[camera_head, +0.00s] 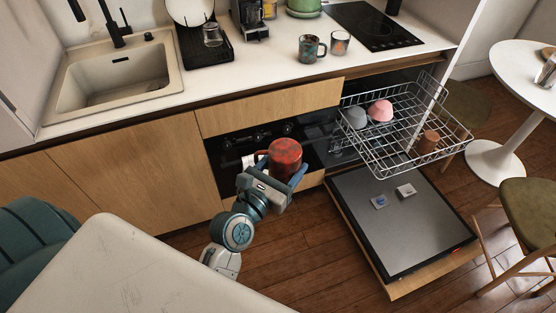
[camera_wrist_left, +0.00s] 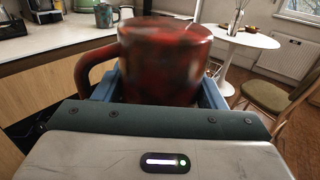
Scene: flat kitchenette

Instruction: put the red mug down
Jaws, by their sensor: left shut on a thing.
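The red mug (camera_head: 285,158) is dark red with mottled dark patches, and its handle points left. In the left wrist view the mug (camera_wrist_left: 166,62) fills the upper middle, between the blue fingers of the gripper (camera_wrist_left: 160,88). Its lower part is hidden behind the gripper body. My right gripper is not in view.
The dishwasher door (camera_head: 405,225) is folded down, with two small tablets on it. Its wire rack (camera_head: 400,150) is pulled out and holds a pink bowl, a grey bowl and a brown cup. The counter (camera_head: 275,62) carries a dark mug (camera_head: 310,49) and a glass (camera_head: 340,43).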

